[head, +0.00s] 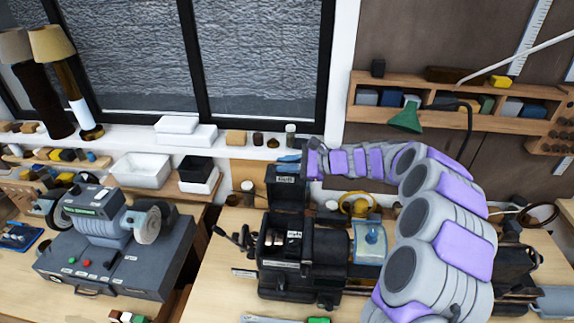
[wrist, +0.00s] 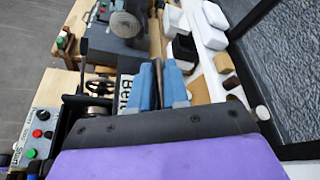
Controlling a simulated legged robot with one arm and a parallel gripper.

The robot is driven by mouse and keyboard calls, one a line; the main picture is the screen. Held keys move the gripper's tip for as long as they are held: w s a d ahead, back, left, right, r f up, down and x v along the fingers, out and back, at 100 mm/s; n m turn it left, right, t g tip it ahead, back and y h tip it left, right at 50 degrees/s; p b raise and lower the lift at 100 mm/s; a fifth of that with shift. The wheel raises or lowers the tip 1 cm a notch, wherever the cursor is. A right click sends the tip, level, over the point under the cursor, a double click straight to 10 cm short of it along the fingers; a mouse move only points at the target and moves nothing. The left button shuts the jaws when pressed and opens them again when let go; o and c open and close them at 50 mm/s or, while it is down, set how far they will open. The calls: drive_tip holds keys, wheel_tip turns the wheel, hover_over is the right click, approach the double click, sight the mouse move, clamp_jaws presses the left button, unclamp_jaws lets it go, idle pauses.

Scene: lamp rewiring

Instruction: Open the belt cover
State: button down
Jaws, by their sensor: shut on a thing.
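The belt cover (head: 286,190) is a dark box-like lid with a white label. It stands raised, roughly upright, at the back of the small lathe's headstock (head: 285,243), whose top is open below it. My gripper (head: 290,159) reaches in from the right and its blue fingertips are at the cover's top edge. In the wrist view the blue fingers of my gripper (wrist: 160,82) are closed on the edge of the cover (wrist: 125,92), with its "Belt" label beside them. The exact contact is partly hidden by the fingers.
A bench grinder (head: 105,235) stands on a grey base at the left. White and black bins (head: 140,170) sit behind, below the window. A green lamp shade (head: 406,118) hangs near my arm. A yellow round thing (head: 356,204) lies behind the lathe.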

drive_tip(key=shift+f, duration=0.1)
idle(0.3)
drive_tip(key=c, duration=1.2)
unclamp_jaws()
drive_tip(key=shift+b+v, duration=1.2)
drive_tip(key=shift+v, duration=7.4)
